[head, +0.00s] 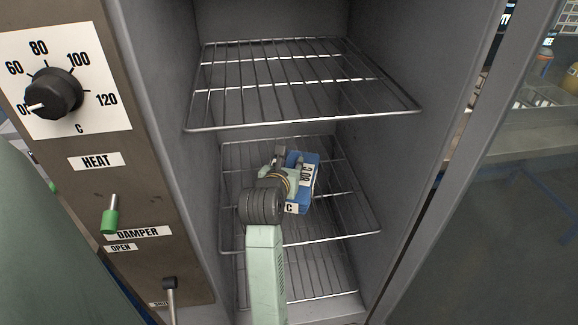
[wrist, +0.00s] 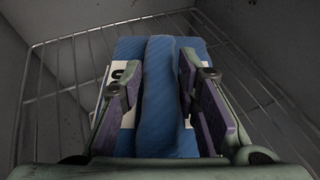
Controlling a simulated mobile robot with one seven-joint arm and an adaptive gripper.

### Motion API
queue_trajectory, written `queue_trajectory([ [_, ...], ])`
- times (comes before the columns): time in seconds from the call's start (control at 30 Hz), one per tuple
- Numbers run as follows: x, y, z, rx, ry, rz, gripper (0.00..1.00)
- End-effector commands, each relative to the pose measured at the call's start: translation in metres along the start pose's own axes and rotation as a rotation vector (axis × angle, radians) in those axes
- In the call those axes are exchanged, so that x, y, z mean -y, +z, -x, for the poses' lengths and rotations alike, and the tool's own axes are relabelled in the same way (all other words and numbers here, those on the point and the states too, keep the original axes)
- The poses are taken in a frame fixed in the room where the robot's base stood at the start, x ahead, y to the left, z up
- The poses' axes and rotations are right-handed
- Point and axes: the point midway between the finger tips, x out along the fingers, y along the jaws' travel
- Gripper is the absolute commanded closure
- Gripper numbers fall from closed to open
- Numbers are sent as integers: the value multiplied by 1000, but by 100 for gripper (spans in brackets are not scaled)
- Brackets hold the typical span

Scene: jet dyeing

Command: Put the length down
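The length is a blue folded cloth (head: 302,203) with white labels bearing black letters. It is inside the cabinet at the middle wire rack (head: 345,205). My gripper (head: 289,160) reaches in from the front and is at the cloth. In the wrist view the blue cloth (wrist: 160,110) has a raised fold between my two purple-padded fingers, which are close on both sides of it. My gripper looks shut on this fold. The rack's bars show around the cloth. Whether its underside touches the rack is hidden.
An upper wire rack (head: 300,85) is empty above my gripper. A lower rack (head: 315,275) shows below. Cabinet walls stand close on both sides. The open door (head: 480,190) is at the right.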

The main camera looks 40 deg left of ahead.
Motion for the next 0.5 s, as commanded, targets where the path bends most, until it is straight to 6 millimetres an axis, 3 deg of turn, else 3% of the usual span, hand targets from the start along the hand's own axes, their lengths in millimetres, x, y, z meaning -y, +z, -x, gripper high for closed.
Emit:
queue_trajectory([
  [0.2, 0, 0, 0, 0, 0, 0, 54],
  [0.5, 0, 2, 0, 1, 0, -1, 54],
])
